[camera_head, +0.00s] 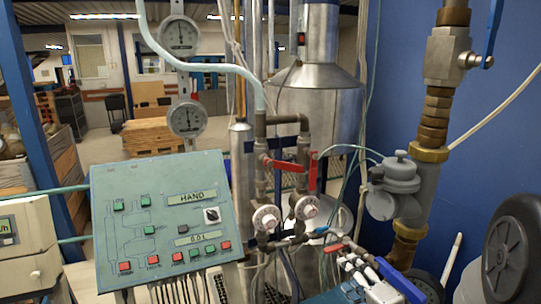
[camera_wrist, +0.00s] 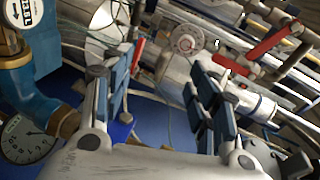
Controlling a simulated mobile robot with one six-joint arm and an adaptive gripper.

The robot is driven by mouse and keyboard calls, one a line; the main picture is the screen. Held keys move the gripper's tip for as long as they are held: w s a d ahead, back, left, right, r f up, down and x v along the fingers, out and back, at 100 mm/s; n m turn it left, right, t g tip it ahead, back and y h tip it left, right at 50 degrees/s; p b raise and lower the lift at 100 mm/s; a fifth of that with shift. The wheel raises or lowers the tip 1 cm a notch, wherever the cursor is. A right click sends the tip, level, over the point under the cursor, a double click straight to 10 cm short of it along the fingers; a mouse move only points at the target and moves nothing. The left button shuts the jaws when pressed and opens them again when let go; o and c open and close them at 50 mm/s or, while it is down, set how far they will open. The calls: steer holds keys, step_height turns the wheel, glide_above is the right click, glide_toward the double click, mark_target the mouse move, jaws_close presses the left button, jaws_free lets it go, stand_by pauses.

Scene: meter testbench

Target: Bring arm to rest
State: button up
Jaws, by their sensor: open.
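My gripper (camera_wrist: 158,85) shows in the wrist view with its two blue-padded fingers spread wide apart. Nothing is held between the fingers. Past the fingertips are metal pipes and a round valve wheel (camera_wrist: 187,40), with a red lever (camera_wrist: 268,38) at the upper right.
In the head view, a green control panel (camera_head: 150,245) stands at the left. Two round gauges (camera_head: 187,118) hang above it. Red-handled valves (camera_head: 312,170) and a thick pipe with brass fittings (camera_head: 433,120) crowd the middle and right. A dial gauge (camera_wrist: 27,140) is left of my gripper.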

steer(key=s+a+n+g+h+b, duration=0.1)
steer(key=s+a+n+g+b, duration=0.1)
steer(key=s, duration=0.8)
steer(key=s+a+n+g+h+b, duration=0.1)
steer(key=s+n+g+b, duration=0.2)
steer(key=s+n, duration=0.3)
steer(key=s+a+f+n+g+h+b, duration=0.1)
steer(key=s+n+g, duration=0.4)
steer(key=s, duration=0.8)
steer(key=shift+s+a+h+b, duration=0.35)
steer(key=shift+a+h+b, duration=0.25)
steer(key=shift+a+b, duration=0.2)
steer(key=shift+f, duration=0.1)
stand_by(0.7)
